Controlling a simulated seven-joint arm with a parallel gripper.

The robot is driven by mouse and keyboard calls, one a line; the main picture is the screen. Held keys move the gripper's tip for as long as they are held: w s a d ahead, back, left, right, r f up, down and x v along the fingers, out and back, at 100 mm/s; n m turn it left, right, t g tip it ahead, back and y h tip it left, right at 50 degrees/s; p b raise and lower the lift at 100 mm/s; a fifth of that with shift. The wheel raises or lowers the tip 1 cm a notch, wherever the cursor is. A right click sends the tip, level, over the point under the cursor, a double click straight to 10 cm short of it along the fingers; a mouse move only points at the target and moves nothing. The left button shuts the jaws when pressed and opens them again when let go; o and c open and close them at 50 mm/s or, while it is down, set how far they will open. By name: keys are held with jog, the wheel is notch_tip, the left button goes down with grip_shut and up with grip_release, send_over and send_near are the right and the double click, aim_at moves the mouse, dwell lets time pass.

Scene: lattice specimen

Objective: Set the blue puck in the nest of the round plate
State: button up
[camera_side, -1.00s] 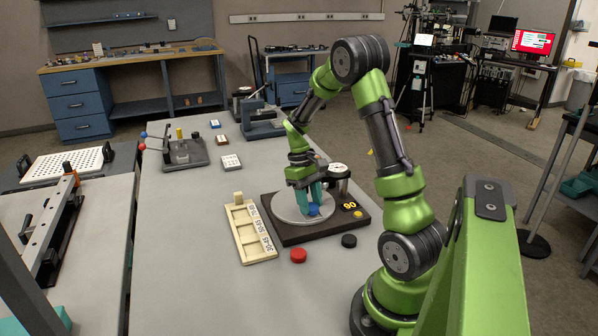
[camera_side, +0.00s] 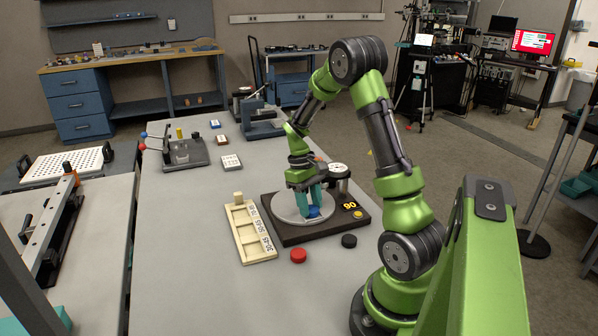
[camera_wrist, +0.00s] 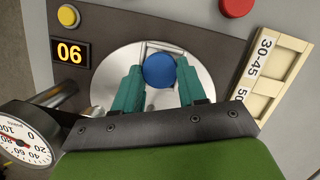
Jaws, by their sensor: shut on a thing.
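The blue puck (camera_side: 314,211) is between the teal fingers of my gripper (camera_side: 308,208), low over the round plate (camera_side: 286,209). The wrist view shows the puck (camera_wrist: 159,71) between the two fingertips (camera_wrist: 158,80), with the silver round plate (camera_wrist: 108,66) around and beneath it. My gripper is shut on the puck.
A labelled wooden tray (camera_side: 238,222) lies left. A red puck (camera_side: 298,256) and a black puck (camera_side: 349,241) lie in front.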

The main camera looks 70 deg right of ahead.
jog(key=shift+f, duration=0.1)
jog(key=o, duration=1.5)
jog(key=shift+v, duration=2.55)
jog(key=v, duration=1.7)
jog(key=shift+s, duration=0.15)
